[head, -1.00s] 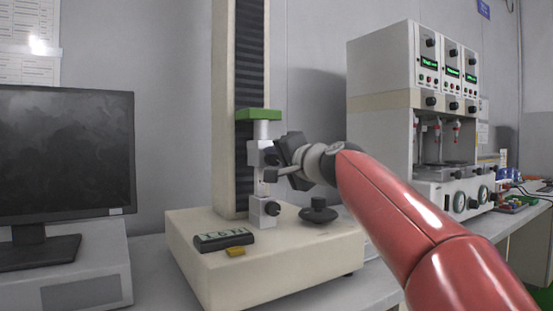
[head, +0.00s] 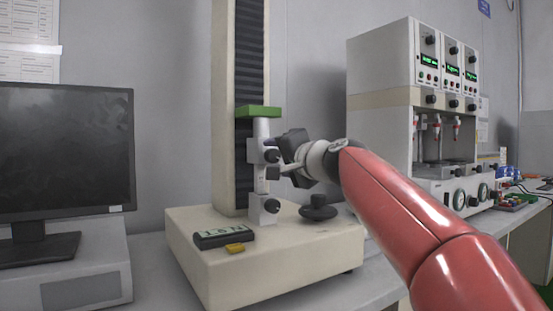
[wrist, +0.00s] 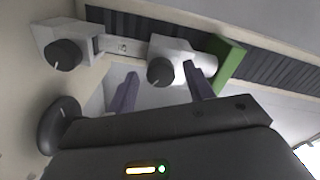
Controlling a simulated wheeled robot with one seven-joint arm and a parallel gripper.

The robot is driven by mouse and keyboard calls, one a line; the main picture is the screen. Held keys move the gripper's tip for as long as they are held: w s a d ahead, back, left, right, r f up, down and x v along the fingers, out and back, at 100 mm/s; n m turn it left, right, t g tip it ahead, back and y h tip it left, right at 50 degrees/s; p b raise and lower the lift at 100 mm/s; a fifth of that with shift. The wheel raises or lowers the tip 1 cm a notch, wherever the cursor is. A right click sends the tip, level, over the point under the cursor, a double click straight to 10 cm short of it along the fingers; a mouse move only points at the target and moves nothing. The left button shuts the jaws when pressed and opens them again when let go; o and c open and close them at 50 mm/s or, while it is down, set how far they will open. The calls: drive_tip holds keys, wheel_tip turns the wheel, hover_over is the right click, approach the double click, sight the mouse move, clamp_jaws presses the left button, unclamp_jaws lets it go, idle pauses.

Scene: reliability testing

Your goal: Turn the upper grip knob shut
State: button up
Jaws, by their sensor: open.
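The upper grip, a pale metal block under a green bracket (head: 258,112), carries a dark round upper knob (head: 272,156). In the wrist view the upper knob (wrist: 160,71) lies between my two finger ends, with a visible gap on either side. My gripper (wrist: 160,72) is open and empty, one finger toward the green bracket and one toward the lower grip. In the head view my gripper (head: 285,170) is just right of the upper grip. The lower grip's knob (head: 272,206) also shows in the wrist view (wrist: 64,55). Fingertip depth against the knob is unclear.
The tester's beige base (head: 265,265) holds a dark handset (head: 224,238), a yellow piece (head: 235,248) and a black round knob (head: 318,208). A monitor (head: 65,150) stands left. A multi-station instrument (head: 380,140) stands right. The tester's tall column is close behind the grips.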

drive_tip(key=b+v, duration=0.2)
drive_tip(key=v, duration=0.5)
drive_tip(key=s+d+f+n+g+h+p, duration=0.2)
drive_tip(key=s+d+f+g+h, duration=0.1)
drive_tip(key=s+f, duration=0.6)
drive_tip(key=s+d+f+n+g+h+p, duration=0.2)
drive_tip(key=s+d+f, duration=0.4)
drive_tip(key=s+f, duration=0.4)
drive_tip(key=s+d+f+n+g+h+p, duration=0.2)
drive_tip(key=s+f, duration=0.8)
drive_tip(key=f, duration=0.7)
drive_tip(key=d+g+h+p, duration=0.1)
drive_tip(key=d+g+h, duration=0.1)
drive_tip(key=d+h, duration=0.1)
drive_tip(key=shift+p, duration=0.3)
